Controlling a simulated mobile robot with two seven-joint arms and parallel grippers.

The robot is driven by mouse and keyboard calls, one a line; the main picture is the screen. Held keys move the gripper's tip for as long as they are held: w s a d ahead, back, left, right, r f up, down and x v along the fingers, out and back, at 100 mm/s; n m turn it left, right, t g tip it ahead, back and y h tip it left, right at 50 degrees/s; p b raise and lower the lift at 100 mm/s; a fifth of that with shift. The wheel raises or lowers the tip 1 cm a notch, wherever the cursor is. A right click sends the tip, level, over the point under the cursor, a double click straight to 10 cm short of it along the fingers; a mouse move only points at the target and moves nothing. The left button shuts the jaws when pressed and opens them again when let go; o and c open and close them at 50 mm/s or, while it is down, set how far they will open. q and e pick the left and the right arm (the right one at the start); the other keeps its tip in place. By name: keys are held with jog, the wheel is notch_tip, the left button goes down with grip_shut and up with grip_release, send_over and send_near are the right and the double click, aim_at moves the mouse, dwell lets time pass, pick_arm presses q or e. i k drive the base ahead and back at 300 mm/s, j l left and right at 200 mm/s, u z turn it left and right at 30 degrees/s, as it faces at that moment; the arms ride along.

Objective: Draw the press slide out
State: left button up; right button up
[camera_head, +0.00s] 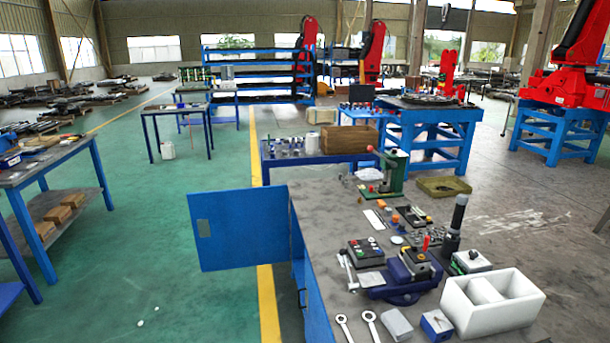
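A small green hand press (396,172) stands on the far part of the grey-topped workbench (325,215). Its lever, with a red knob at the end, points up and to the left. Small pieces lie around the foot of the press. The press slide is too small at this distance to tell apart from the press base, so I cannot tell its position. Neither of my grippers is in view.
A blue cabinet door (238,228) stands open at the bench's left side. Nearer on the bench are a blue vise (405,288), a black button box (366,252), a white two-compartment box (492,305) and wrenches (371,322). The green floor at left is open.

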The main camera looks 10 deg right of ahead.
aim_at(383, 189)
jog(key=i+j+z, duration=0.2)
jog(key=i+z, duration=0.25)
jog(key=i+j+z, duration=0.45)
jog(key=i+l, duration=0.05)
jog(key=l, duration=0.05)
